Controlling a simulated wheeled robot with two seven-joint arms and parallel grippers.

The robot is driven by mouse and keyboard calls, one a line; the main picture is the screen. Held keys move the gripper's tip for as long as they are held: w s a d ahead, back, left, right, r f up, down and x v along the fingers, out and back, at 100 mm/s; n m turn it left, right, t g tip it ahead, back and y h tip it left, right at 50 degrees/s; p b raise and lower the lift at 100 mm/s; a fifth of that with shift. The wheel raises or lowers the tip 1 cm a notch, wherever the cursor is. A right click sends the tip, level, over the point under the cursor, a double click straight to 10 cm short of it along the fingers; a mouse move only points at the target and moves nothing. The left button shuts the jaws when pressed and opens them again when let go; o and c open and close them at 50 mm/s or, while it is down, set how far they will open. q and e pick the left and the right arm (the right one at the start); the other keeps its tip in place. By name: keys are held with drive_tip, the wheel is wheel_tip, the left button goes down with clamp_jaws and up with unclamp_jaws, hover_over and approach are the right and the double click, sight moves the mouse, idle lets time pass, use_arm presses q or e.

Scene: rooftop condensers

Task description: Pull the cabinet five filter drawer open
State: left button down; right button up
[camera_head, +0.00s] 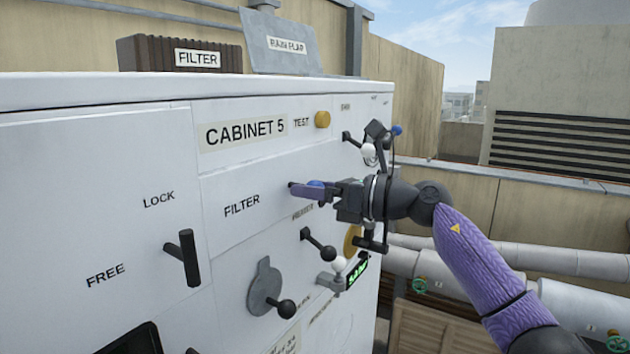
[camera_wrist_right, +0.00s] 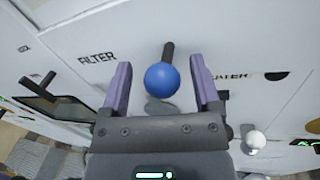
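Cabinet 5 is a white metal cabinet (camera_head: 150,130) filling the left and middle of the head view. Its filter drawer (camera_head: 262,180) is a flat front panel labelled FILTER, and it looks flush with the cabinet face. A blue ball knob (camera_head: 316,183) on a dark stem stands out from the drawer, partly hidden by my gripper. My right gripper (camera_head: 300,189) is at the knob with its purple fingers pointing at the panel. In the right wrist view the blue knob (camera_wrist_right: 162,79) sits between the open fingers (camera_wrist_right: 162,70), with a gap on both sides. My left gripper is out of view.
A lock lever (camera_head: 189,258) stands at left. Black-knobbed levers (camera_head: 319,243) and a grey rotary handle (camera_head: 265,288) sit below the drawer. A yellow button (camera_head: 322,119) is above. Pipes (camera_head: 560,260) and a low wall lie at right.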

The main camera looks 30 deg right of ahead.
drive_tip(key=shift+w, duration=0.1)
drive_tip(key=c, duration=0.5)
clamp_jaws()
idle(0.7)
